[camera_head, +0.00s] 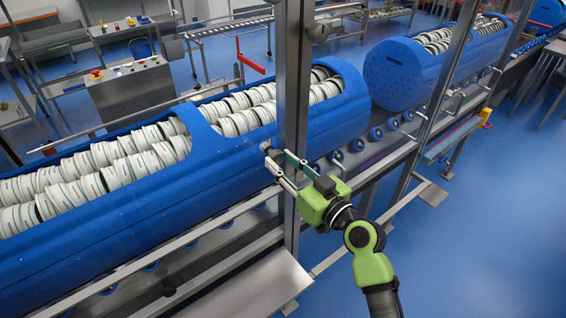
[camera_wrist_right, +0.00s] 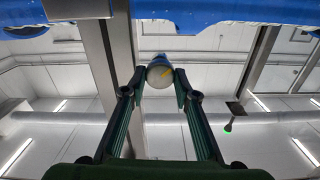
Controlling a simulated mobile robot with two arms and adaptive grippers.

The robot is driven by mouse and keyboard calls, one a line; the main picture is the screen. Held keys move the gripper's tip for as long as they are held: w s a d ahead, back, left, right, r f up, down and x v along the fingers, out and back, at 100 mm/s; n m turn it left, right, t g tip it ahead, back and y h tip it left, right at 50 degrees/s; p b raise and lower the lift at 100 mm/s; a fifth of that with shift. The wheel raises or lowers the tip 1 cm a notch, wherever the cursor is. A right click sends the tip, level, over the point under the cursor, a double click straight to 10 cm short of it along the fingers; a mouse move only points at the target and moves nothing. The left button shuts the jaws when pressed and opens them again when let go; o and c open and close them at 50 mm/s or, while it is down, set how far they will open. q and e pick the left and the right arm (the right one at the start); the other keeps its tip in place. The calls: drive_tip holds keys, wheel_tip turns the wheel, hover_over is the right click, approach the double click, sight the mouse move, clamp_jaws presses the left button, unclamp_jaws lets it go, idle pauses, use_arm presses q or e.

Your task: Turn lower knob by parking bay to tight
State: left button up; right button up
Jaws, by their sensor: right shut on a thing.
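The lower knob (camera_wrist_right: 160,73) is a round, pale grey knob with a yellow mark on its face, seen end-on in the right wrist view. My right gripper (camera_head: 277,161) has its two fingers on either side of the knob, shut on it, at the steel post (camera_head: 293,90) in the head view. In the head view the fingers largely hide this knob. Another round knob (camera_head: 318,32) sits higher on the same post. I cannot read from the mark whether the knob is tight. My left gripper is not in view.
A long blue tub (camera_head: 240,150) full of stacked white rings lies behind the post on a roller conveyor. A second blue tub (camera_head: 400,75) stands farther right. A metal plate (camera_head: 255,290) juts out at the front. Blue floor (camera_head: 480,230) is clear at right.

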drive_tip(key=m+p, duration=0.1)
drive_tip(key=m, duration=0.5)
drive_tip(key=shift+r+m+p, duration=0.1)
drive_tip(key=shift+m+p, duration=0.3)
drive_tip(key=m+p, duration=0.2)
drive_tip(key=m, duration=0.4)
drive_tip(key=m+p, duration=0.1)
drive_tip(key=m, duration=0.3)
drive_tip(key=shift+w, duration=0.1)
drive_tip(key=m+p, duration=0.1)
drive_tip(key=m, duration=0.2)
drive_tip(key=shift+m, duration=0.3)
drive_tip(key=m+p, duration=0.1)
drive_tip(key=m, duration=0.2)
drive_tip(key=shift+f+m+p, duration=0.2)
drive_tip(key=shift+m+p, duration=0.2)
drive_tip(key=shift+m, duration=0.9)
